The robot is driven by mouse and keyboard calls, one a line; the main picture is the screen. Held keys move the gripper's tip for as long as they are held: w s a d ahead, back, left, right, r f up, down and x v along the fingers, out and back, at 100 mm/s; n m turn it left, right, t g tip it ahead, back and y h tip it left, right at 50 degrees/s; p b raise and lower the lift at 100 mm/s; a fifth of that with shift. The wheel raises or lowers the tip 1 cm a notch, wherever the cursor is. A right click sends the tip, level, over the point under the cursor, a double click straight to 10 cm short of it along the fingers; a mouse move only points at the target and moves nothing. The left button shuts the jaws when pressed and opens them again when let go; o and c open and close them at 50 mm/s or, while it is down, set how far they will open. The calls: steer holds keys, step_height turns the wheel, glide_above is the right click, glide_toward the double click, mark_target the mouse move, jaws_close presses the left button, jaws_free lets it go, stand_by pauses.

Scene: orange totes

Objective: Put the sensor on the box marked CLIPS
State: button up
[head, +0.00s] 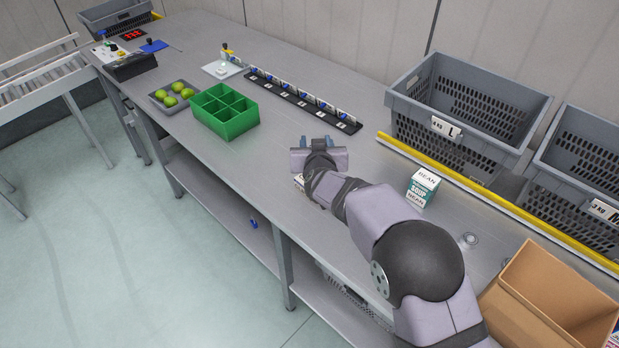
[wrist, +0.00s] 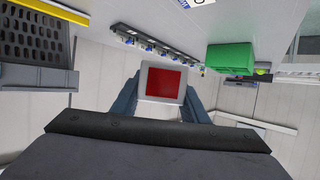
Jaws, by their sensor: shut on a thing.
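My gripper (head: 317,142) is above the middle of the workbench. In the wrist view, its fingers (wrist: 161,100) are shut on a small white-framed block with a red square face, which I take to be the sensor (wrist: 163,83). In the head view the sensor cannot be made out. A small pale box (head: 298,183) is partly hidden behind my wrist, and its marking is unreadable. No box with a readable CLIPS marking shows. A carton marked BEAN SOUP (head: 423,187) stands to the right of my arm.
A green divided bin (head: 226,125), a tray of green fruit (head: 158,98) and a black rail (head: 290,98) of small items are on the bench (head: 270,150). Grey crates (head: 460,140) stand behind a yellow strip. An open cardboard box (head: 520,310) is at lower right.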

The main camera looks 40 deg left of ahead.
steer(key=shift+f+p, duration=0.7)
steer(key=shift+f, duration=4.25)
steer(key=shift+f, duration=0.1)
steer(key=shift+f, duration=0.15)
steer(key=o, duration=1.1)
steer(key=shift+c, duration=0.2)
steer(key=shift+r, duration=0.25)
steer(key=b+v, duration=0.3)
steer(key=v, duration=0.9)
